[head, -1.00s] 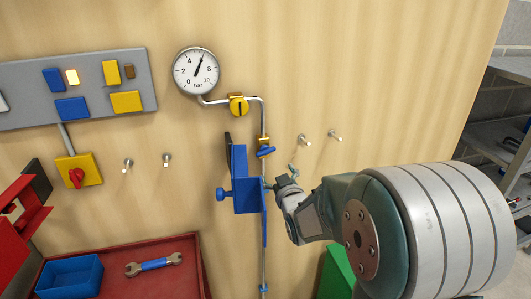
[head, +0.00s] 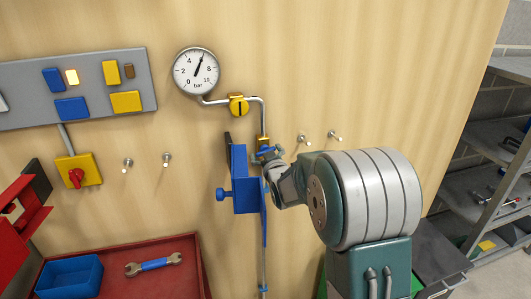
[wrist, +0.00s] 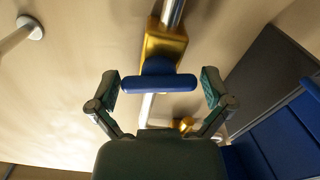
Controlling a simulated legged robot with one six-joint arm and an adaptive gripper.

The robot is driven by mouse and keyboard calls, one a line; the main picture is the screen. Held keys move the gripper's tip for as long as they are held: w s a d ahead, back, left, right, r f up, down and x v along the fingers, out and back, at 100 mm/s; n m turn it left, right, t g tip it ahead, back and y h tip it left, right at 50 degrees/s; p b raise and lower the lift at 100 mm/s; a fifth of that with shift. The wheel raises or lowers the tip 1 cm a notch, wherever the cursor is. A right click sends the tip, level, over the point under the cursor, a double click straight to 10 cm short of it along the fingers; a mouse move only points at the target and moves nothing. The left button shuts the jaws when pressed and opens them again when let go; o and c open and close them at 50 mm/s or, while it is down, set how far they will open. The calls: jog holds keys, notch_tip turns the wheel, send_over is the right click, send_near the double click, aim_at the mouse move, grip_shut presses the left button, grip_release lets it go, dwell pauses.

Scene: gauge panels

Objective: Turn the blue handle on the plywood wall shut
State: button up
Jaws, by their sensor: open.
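The blue handle (head: 267,150) sits on a brass valve body on the thin vertical pipe on the plywood wall, below the gauge. It is partly covered by my gripper (head: 266,161) in the head view. In the wrist view the blue handle (wrist: 158,83) is a short bar lying crosswise to the pipe, in front of the brass valve (wrist: 164,42). My gripper (wrist: 161,88) is open, with one finger beyond each end of the bar. Gaps show between the fingers and the handle. The gripper holds nothing.
A blue clamp-like block (head: 246,192) stands close left of my gripper; its blue side also shows in the wrist view (wrist: 280,140). A pressure gauge (head: 196,71) and a yellow valve (head: 238,105) are above. Two pegs (head: 303,139) stick out to the right.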

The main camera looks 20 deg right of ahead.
jog(key=c, duration=0.8)
jog(key=shift+m, duration=1.6)
jog(key=o, duration=0.8)
jog(key=s, duration=1.2)
